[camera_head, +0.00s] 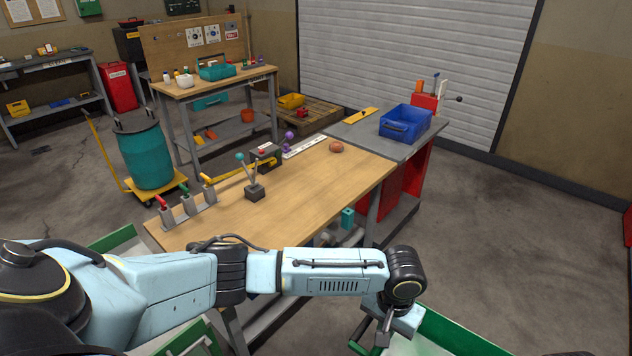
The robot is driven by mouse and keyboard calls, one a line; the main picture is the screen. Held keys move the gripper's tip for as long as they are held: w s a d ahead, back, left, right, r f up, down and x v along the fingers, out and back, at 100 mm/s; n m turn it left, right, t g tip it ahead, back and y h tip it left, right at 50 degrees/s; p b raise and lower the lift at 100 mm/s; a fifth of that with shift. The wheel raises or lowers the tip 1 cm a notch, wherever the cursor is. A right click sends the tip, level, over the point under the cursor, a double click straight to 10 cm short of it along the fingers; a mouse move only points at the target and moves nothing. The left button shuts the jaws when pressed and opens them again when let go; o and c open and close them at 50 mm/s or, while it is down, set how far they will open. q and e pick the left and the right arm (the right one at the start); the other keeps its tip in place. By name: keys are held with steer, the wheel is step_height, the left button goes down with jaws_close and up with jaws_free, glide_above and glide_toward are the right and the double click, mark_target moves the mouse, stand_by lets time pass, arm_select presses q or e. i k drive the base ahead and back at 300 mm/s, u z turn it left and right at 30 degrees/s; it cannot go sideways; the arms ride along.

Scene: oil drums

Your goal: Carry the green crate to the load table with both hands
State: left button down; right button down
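Green-rimmed crate parts with pale insides show at the bottom: one at the lower right (470,333), and others at the lower left (118,238), cut off and partly hidden by my arm. I cannot tell whether they belong to one crate. My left arm reaches across the bottom from the left. Its gripper (375,334) is by the lower right crate's left end; whether its fingers touch or grip the rim is unclear. My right gripper is out of view. No table is readably marked as the load table.
A wooden workbench (300,205) with levers and small tools lies ahead. It adjoins a grey table (365,133) bearing a blue bin (405,122). A teal drum (146,155) stands on a yellow trolley at the left. Open floor (530,250) lies at the right.

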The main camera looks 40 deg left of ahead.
mark_target(315, 192)
steer(key=u, duration=0.05)
steer(key=i, duration=2.05)
steer(key=u, duration=1)
steer(key=i, duration=0.5)
steer(key=u, duration=1.25)
steer(key=i, duration=0.5)
steer(key=u, duration=0.4)
